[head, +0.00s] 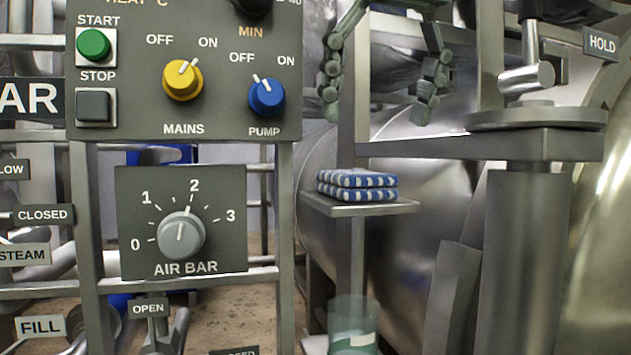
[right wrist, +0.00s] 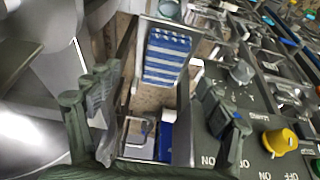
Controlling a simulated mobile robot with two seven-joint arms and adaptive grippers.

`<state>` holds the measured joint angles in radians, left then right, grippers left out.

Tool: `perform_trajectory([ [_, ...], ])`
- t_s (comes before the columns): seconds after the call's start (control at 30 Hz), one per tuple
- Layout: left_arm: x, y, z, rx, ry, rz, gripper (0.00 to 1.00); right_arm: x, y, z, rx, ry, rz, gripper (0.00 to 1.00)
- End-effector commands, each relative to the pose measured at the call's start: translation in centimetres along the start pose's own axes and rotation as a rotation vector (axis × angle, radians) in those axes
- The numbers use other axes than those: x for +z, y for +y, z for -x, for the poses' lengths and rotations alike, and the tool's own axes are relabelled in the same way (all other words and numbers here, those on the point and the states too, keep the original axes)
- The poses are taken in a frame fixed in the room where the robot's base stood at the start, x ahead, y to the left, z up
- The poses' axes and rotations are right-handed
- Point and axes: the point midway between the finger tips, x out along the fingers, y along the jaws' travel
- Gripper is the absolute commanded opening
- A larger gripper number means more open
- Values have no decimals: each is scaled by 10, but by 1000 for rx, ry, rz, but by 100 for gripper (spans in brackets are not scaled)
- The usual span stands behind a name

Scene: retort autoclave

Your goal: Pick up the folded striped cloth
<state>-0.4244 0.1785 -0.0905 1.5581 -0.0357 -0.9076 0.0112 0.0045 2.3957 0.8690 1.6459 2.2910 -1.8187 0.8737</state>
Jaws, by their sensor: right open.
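The folded striped cloth (head: 357,186), blue and white, lies flat on a small metal shelf (head: 372,209) right of the air bar panel in the head view. It also shows in the right wrist view (right wrist: 167,56), between and beyond the fingers. My right gripper (head: 376,109) is open and empty, its fingers pointing down above the shelf, apart from the cloth. Its two fingers also frame the lower part of the right wrist view (right wrist: 153,92). My left gripper is in neither view.
A control panel (head: 219,118) with yellow and blue knobs stands left of the gripper. A metal bracket (head: 480,146) juts out just right of the shelf. A translucent cup (head: 352,318) stands below. The steel vessel (head: 410,235) lies behind.

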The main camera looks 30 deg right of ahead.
Motion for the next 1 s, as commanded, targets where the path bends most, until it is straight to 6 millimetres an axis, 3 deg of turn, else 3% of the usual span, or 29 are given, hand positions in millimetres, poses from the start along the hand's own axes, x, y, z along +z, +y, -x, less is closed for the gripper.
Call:
perform_trajectory([
  [0.17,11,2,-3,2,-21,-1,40,0,0,-11,0,-2,1,80],
  [0.47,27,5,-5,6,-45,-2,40,-5,-6,-49,0,-4,1,80],
  [0.7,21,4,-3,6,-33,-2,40,-7,-8,-76,-1,0,0,80],
  [0.93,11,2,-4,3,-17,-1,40,-8,-8,-78,0,2,-1,80],
  [1.0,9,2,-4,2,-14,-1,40,-8,-8,-78,0,1,-1,74],
])
